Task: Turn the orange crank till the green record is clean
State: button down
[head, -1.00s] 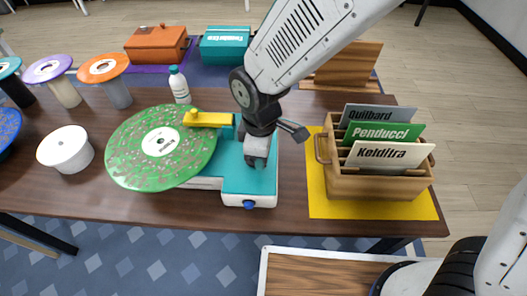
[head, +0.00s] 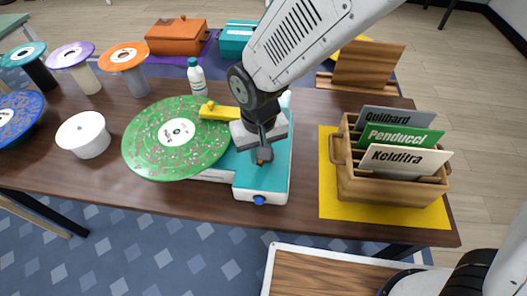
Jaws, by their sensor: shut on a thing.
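The green record (head: 177,152) lies on the left part of the teal and white cleaning machine (head: 262,184) in the head view. Pale and dark specks cover much of its green face, and its white centre label is visible. A yellow arm (head: 219,112) reaches over the record's far right edge. My gripper (head: 262,155) points down over the machine's teal top, shut on the orange crank (head: 260,162). Only a small orange bit of the crank shows below the fingers; the rest is hidden by my gripper.
A blue knob (head: 259,200) is on the machine's front. A wooden crate (head: 390,188) with several title cards stands on a yellow mat (head: 385,213) to the right. A white bottle (head: 197,78) stands behind the record, and a white round container (head: 84,136) at left.

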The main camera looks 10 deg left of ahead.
jog(key=m, duration=0.1)
jog(key=a+m, duration=0.1)
jog(key=m, duration=0.2)
jog(key=shift+w+a+m, duration=0.2)
jog(key=shift+w+m, duration=0.1)
jog(key=shift+w, duration=0.05)
jog(key=shift+w+a+m, duration=0.2)
jog(key=shift+w+m, duration=0.05)
jog(key=shift+m, duration=0.65)
jog(key=shift+w+a+m, duration=0.2)
jog(key=shift+m, duration=0.7)
jog(key=c, duration=1.3)
grip_release()
jog(key=shift+c, duration=0.2)
notch_tip(320, 180, up, 8)
jog(key=shift+f, duration=0.1)
